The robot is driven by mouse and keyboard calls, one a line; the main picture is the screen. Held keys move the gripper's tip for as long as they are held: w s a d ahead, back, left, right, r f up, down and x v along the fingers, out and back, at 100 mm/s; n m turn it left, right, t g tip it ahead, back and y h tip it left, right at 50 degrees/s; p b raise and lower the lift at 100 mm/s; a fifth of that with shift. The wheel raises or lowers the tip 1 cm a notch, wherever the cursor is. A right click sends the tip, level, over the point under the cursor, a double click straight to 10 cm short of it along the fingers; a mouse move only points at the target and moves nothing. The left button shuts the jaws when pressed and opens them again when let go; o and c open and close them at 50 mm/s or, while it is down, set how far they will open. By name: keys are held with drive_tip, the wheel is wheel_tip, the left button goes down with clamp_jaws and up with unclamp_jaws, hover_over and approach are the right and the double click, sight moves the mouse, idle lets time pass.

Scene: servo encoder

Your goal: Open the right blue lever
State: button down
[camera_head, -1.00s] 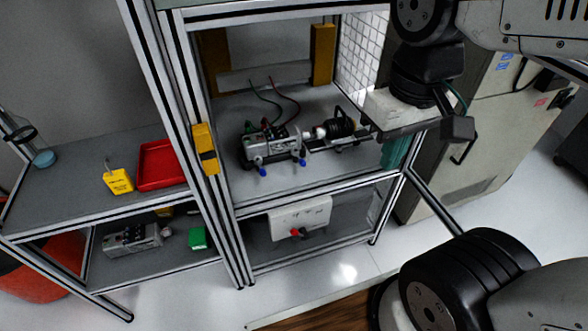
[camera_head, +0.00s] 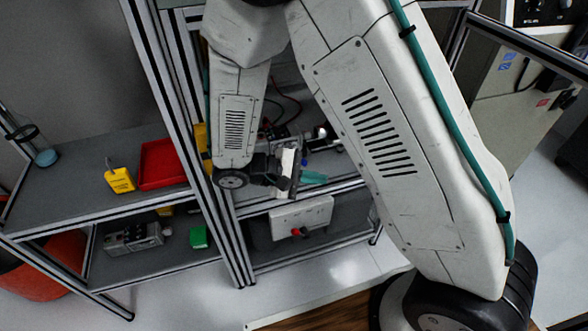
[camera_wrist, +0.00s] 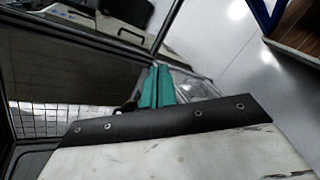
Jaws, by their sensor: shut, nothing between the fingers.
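My gripper (camera_head: 314,178) has teal fingers and is in front of the upper shelf of the frame, pointing right in the head view. In the wrist view its fingers (camera_wrist: 155,87) are together with nothing between them. The device with the blue levers is mostly hidden behind my arm; only part of its dark and silver top (camera_head: 320,132) shows.
A red tray (camera_head: 163,163) and a yellow object (camera_head: 119,180) are on the left shelf. Below are a grey device (camera_head: 133,238) and a green block (camera_head: 198,237). A white box with a red knob (camera_head: 301,216) is on the lower shelf. Frame posts stand close to my arm.

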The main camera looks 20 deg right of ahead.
drive_tip(key=w+a+f+t, duration=0.5)
drive_tip(key=w+f+t, duration=0.1)
drive_tip(key=f+t, duration=0.1)
drive_tip(key=w+a+f+n+t, duration=0.1)
drive_tip(key=w+a+f+t, duration=0.4)
drive_tip(key=f, duration=0.4)
drive_tip(key=shift+w+f+n+t+y, duration=0.2)
drive_tip(key=shift+w+n+t+y, duration=0.15)
drive_tip(key=shift+w+t, duration=0.55)
drive_tip(key=shift+s, duration=0.2)
drive_tip(key=x, duration=0.9)
drive_tip(key=shift+w+d+r, duration=0.1)
drive_tip(key=shift+w, duration=0.1)
drive_tip(key=d, duration=0.3)
drive_tip(key=shift+w+d, duration=0.2)
drive_tip(key=shift+d, duration=0.45)
